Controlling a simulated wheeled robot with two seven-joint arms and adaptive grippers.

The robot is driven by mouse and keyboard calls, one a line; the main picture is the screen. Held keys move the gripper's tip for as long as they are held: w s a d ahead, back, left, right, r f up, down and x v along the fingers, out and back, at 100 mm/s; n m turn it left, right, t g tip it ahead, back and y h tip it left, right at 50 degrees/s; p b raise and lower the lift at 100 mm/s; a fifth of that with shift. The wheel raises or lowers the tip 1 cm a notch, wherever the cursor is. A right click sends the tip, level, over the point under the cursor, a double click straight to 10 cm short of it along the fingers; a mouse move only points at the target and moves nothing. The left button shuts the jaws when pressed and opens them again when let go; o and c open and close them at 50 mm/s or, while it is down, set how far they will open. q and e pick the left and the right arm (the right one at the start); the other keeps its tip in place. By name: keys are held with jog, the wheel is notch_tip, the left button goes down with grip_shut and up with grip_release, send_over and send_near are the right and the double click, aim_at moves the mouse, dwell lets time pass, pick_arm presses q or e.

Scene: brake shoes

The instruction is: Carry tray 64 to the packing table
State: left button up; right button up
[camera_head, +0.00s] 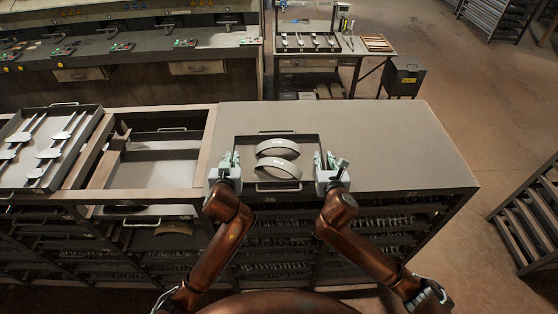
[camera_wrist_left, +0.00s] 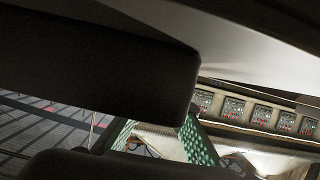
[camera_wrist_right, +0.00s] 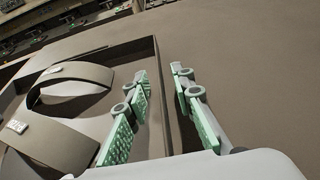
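A dark shallow tray (camera_head: 311,167) with handles front and back lies on the cabinet top, and two curved brake shoes (camera_head: 278,158) lie in it. I cannot read a tray number 64. My left gripper (camera_head: 230,160) is at the tray's left side; in the left wrist view its green pads stand apart, but dark shapes hide much. My right gripper (camera_head: 325,160) is at the tray's right side. In the right wrist view its fingers (camera_wrist_right: 163,105) are apart, on either side of the tray's right wall (camera_wrist_right: 158,80), with a gap to it.
The cabinet top (camera_head: 400,150) is bare to the right. Another tray (camera_head: 45,145) with metal parts lies at the left, beside an open bay (camera_head: 160,160). A small table (camera_head: 325,50) with parts stands behind, near a dark bin (camera_head: 403,77). A rack (camera_head: 530,215) stands right.

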jog(key=shift+c, duration=0.4)
grip_shut()
jog(key=shift+w+r, duration=0.1)
dwell(0.7)
